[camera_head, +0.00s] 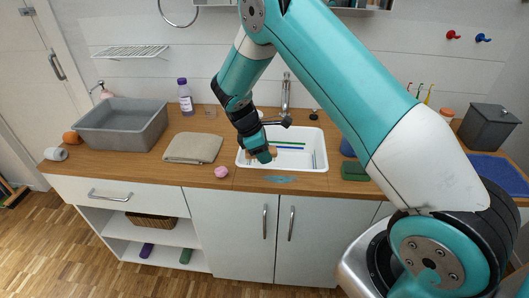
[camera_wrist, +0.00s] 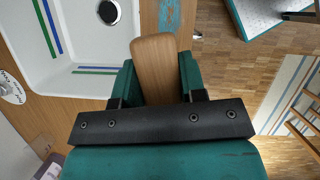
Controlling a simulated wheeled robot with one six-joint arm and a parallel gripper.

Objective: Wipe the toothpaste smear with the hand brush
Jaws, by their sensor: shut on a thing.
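The hand brush shows as a rounded wooden piece (camera_wrist: 155,65) in the wrist view, clamped between the two green fingers of my gripper (camera_wrist: 157,82). Its bristles are hidden. In the head view my gripper (camera_head: 262,153) is over the white sink, near its front left part, and only a bit of the brown wood shows beside the fingers. The toothpaste smear (camera_head: 280,179) is a blue-teal patch on the wooden counter strip in front of the sink. It also shows in the wrist view (camera_wrist: 169,14), beyond the brush tip and apart from it.
The white sink (camera_head: 315,135) has a tap (camera_head: 286,100) behind it. A folded beige cloth (camera_head: 193,148), a pink lump (camera_head: 221,172) and a grey tub (camera_head: 121,124) are to the left. A dark green block (camera_head: 354,171) lies right of the sink. The counter's front edge is close to the smear.

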